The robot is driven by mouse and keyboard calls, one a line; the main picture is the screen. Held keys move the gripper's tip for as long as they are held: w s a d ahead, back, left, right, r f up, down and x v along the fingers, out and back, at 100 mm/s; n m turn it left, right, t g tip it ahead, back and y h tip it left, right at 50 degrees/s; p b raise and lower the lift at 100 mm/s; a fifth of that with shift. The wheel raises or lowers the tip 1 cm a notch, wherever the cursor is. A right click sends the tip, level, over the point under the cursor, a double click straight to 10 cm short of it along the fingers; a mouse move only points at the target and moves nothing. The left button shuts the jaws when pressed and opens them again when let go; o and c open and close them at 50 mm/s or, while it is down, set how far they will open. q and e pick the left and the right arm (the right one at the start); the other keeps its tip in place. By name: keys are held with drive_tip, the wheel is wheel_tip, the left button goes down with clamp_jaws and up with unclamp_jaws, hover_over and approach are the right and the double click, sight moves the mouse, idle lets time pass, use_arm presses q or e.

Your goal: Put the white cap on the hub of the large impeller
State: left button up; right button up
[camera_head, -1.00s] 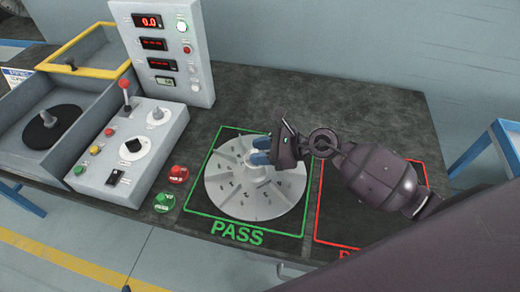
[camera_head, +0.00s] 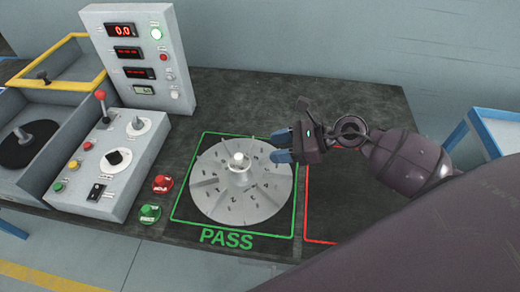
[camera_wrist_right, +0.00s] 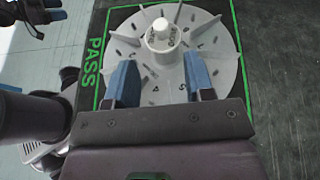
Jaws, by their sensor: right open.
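The large impeller (camera_head: 222,200) is a grey finned disc lying flat inside the green PASS square. The white cap (camera_head: 238,158) sits on top of its central hub (camera_head: 240,176); in the right wrist view the cap (camera_wrist_right: 160,26) looks upright and roughly centred on the hub (camera_wrist_right: 161,44). My right gripper (camera_head: 282,147) is open and empty, to the right of the hub and apart from the cap. Its two blue fingers (camera_wrist_right: 160,82) show over the near part of the disc. Dark parts with blue at the left edge of the right wrist view may be my left gripper.
A control box (camera_head: 112,165) with a red-tipped lever stands left of the impeller, with a display panel (camera_head: 140,62) behind. Red (camera_head: 163,184) and green (camera_head: 150,213) buttons sit beside the square. The red-outlined area (camera_head: 330,205) to the right is partly covered by my arm.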

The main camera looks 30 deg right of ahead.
drive_tip(key=shift+v, duration=1.35)
